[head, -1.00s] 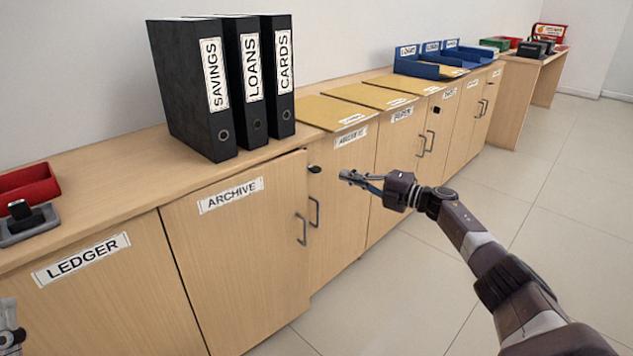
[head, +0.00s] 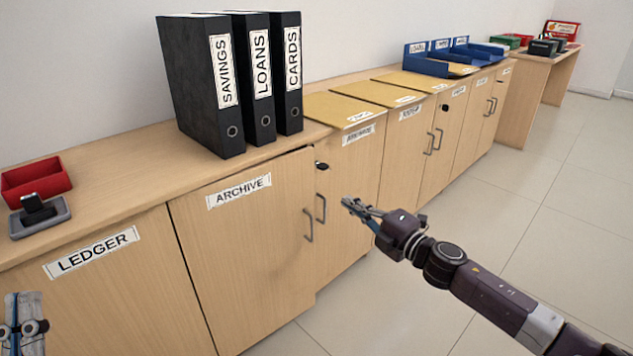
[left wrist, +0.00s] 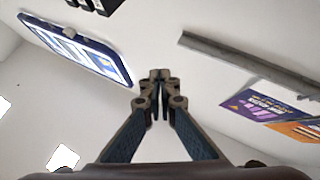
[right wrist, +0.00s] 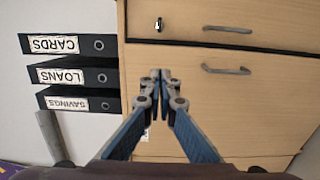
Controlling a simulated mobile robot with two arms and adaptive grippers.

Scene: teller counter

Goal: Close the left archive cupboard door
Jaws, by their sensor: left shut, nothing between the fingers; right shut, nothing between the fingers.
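The left archive cupboard door (head: 245,250) is pale wood with an ARCHIVE label and a grey handle (head: 308,225) near its right edge. It looks slightly ajar: a thin dark gap shows along its top right edge, and in the right wrist view between it (right wrist: 220,100) and the neighbouring door (right wrist: 260,22). My right gripper (head: 347,202) is shut and empty, in front of the neighbouring door and right of both handles, apart from them as far as I can tell. My left gripper (head: 24,296) is shut and empty at the lower left, partly cut off, before the LEDGER front.
Black binders (head: 208,90), yellow folders (head: 345,108) and blue trays (head: 430,66) stand on the counter top. A red tray (head: 38,185) and a dark device (head: 38,212) are at the left. The tiled floor (head: 480,220) to the right is clear.

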